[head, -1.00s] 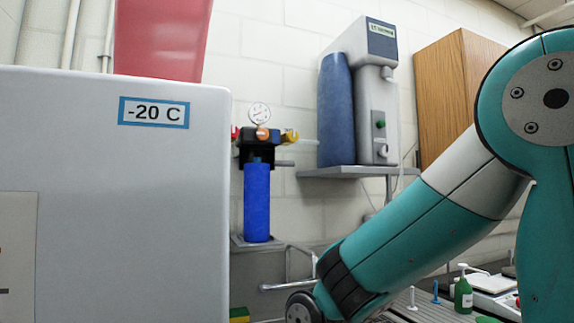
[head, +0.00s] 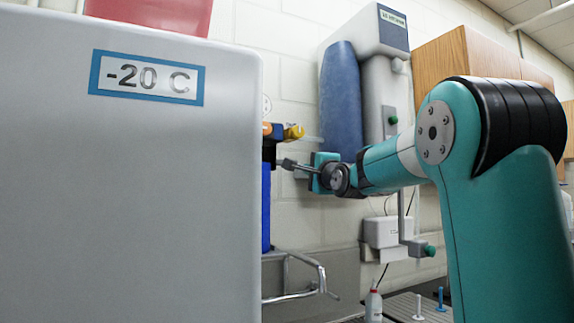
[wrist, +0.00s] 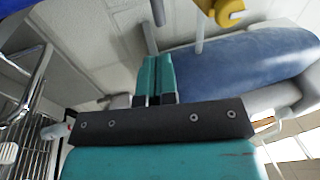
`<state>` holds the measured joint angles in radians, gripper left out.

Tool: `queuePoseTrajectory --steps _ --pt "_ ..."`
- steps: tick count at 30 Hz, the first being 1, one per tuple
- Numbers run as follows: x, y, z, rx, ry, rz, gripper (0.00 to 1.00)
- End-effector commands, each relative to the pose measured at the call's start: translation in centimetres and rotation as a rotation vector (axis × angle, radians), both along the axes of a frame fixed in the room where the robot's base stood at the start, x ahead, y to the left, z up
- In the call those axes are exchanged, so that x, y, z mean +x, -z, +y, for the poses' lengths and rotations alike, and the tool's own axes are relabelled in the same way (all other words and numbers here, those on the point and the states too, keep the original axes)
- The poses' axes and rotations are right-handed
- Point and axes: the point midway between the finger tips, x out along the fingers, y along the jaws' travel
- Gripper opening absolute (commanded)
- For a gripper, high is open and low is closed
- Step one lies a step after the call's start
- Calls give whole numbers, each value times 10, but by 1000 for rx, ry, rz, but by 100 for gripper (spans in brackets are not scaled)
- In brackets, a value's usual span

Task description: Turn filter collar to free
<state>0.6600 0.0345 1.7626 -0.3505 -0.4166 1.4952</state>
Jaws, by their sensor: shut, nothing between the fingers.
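In the head view, the filter unit stands half hidden behind the white freezer's edge. Its blue housing (head: 266,208) shows as a narrow strip under a black head (head: 268,154). I cannot pick out the collar apart from them. A yellow knob (head: 293,132) sticks out to the right at the top; it also shows at the top of the wrist view (wrist: 229,11). My gripper (head: 287,163) is just right of the black head, pointing left at it; contact cannot be told. In the wrist view, its teal fingers (wrist: 158,60) are together, with nothing seen between them.
The white freezer (head: 130,200), labelled -20 C, fills the left. A water purifier with a blue-grey tank (head: 341,100) is on the wall behind my arm. A metal rail (head: 300,290), a white bottle (head: 373,306) and a sink-side rack (head: 408,308) lie below.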

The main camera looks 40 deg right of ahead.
Motion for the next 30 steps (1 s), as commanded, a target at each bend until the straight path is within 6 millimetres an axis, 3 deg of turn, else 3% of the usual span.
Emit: queuePoseTrajectory --steps 12,18,30 --pt "80 -21 -26 1 -3 7 0" --pt "109 -26 -34 0 -5 7 0" --pt "122 -23 -39 0 -4 8 0"
